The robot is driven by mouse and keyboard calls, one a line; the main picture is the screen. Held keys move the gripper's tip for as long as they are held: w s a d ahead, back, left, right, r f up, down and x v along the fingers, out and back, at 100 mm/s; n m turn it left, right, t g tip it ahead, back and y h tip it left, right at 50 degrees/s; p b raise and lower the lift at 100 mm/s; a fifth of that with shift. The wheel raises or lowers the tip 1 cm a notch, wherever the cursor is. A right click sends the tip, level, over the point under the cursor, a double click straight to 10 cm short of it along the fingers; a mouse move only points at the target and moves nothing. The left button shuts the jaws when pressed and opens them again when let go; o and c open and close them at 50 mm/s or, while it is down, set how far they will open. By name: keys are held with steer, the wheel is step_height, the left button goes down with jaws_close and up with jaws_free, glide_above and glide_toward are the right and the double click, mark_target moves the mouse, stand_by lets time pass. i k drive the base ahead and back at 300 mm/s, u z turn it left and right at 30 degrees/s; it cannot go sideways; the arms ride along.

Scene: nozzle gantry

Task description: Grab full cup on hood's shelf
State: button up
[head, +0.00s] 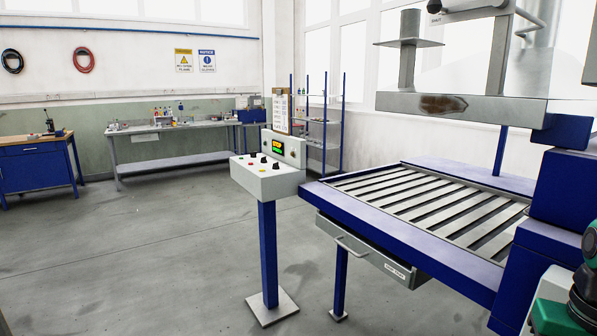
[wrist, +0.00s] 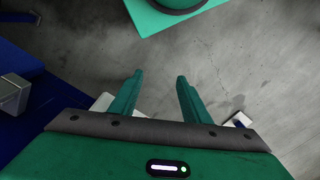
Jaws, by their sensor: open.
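My gripper (wrist: 160,77) shows in the wrist view with its two green fingers apart and nothing between them. It points down over the bare grey floor. I cannot make out a full cup in either view. In the head view, the grey hood structure (head: 465,106) hangs over the slatted table at the upper right, with a brown stain on its front face. A small flat plate (head: 408,43) sits around a grey post there. The top of this structure is partly cut off by the picture edge, and my gripper's fingers are not seen in the head view.
A blue-framed slatted table (head: 400,225) with a drawer (head: 360,248) stands at the right. A control box (head: 268,180) on a blue post stands at its left corner. A workbench (head: 180,128) and a blue cabinet (head: 35,165) are at the back. The floor at left is clear.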

mark_target(409, 21)
steer(key=k, duration=0.6)
steer(key=u, duration=0.65)
steer(key=i, duration=1.8)
steer(key=z, duration=0.45)
